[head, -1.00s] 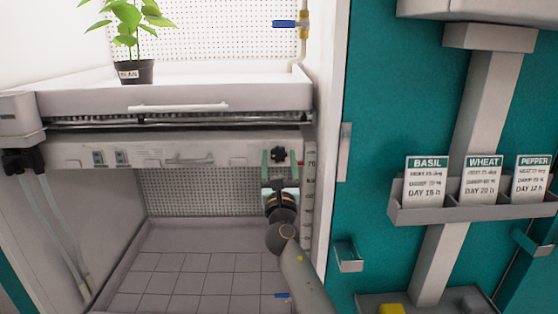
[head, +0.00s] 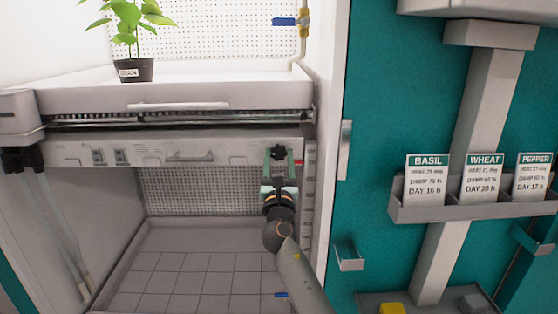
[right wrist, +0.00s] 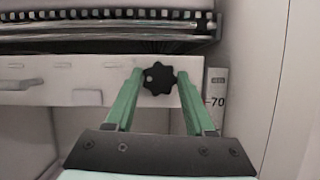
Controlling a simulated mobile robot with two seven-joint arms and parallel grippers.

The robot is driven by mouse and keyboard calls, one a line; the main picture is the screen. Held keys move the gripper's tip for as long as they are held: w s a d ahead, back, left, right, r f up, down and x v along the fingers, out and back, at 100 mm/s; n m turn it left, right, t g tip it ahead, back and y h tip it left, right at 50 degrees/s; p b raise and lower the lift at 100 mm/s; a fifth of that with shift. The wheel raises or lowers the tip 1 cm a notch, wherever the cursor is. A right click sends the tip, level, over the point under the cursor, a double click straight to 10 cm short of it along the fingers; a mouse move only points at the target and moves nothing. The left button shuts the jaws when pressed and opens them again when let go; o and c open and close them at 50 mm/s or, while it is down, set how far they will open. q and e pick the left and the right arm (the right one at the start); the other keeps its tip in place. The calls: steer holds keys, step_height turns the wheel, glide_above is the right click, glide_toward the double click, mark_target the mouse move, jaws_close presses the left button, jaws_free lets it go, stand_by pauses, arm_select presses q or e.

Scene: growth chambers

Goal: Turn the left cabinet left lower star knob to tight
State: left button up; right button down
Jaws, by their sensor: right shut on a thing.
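A black star knob (head: 278,153) sits at the right end of the pale lower shelf front (head: 225,154) in the cabinet on the left. My right gripper (head: 279,158) reaches up to it from below. In the right wrist view the knob (right wrist: 159,78) lies between the tips of the two green fingers (right wrist: 160,82), and they are shut on its sides. A small light spot shows on the knob's face. My left gripper is not in view.
Black fittings with hanging tubes (head: 22,160) are at the left. The cabinet's right wall and a numbered scale strip (head: 309,190) are close beside my gripper.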

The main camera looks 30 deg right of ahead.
steer(key=m+g+h+b, duration=0.1)
steer(key=m, duration=0.2)
steer(key=shift+f+h+b, duration=0.15)
steer(key=shift+h+b, duration=0.15)
steer(key=m+g+b, duration=0.1)
steer(key=m, duration=0.1)
steer(key=shift+a+m+h, duration=0.1)
steer(key=shift+m+h, duration=0.2)
steer(key=shift+m, duration=0.1)
steer(key=m+g, duration=0.1)
steer(key=m, duration=0.2)
steer(key=m+g+h, duration=0.1)
steer(key=m, duration=0.2)
steer(key=shift+w+r+g+b, duration=0.1)
steer(key=shift+r+g+b, duration=0.1)
steer(key=shift+g+b, duration=0.2)
steer(key=m+g, duration=0.1)
steer(key=m, duration=0.3)
steer(key=shift+a+r+g+p, duration=0.1)
steer(key=shift+r+g+p, duration=0.05)
steer(key=shift+g+p, duration=0.2)
steer(key=m, duration=0.2)
steer(key=m+g+p, duration=0.1)
steer(key=m, duration=0.1)
steer(key=shift+g+y, duration=0.25)
steer(key=shift+y, duration=0.05)
steer(key=shift+m+p, duration=0.45)
steer(key=shift+m, duration=0.25)
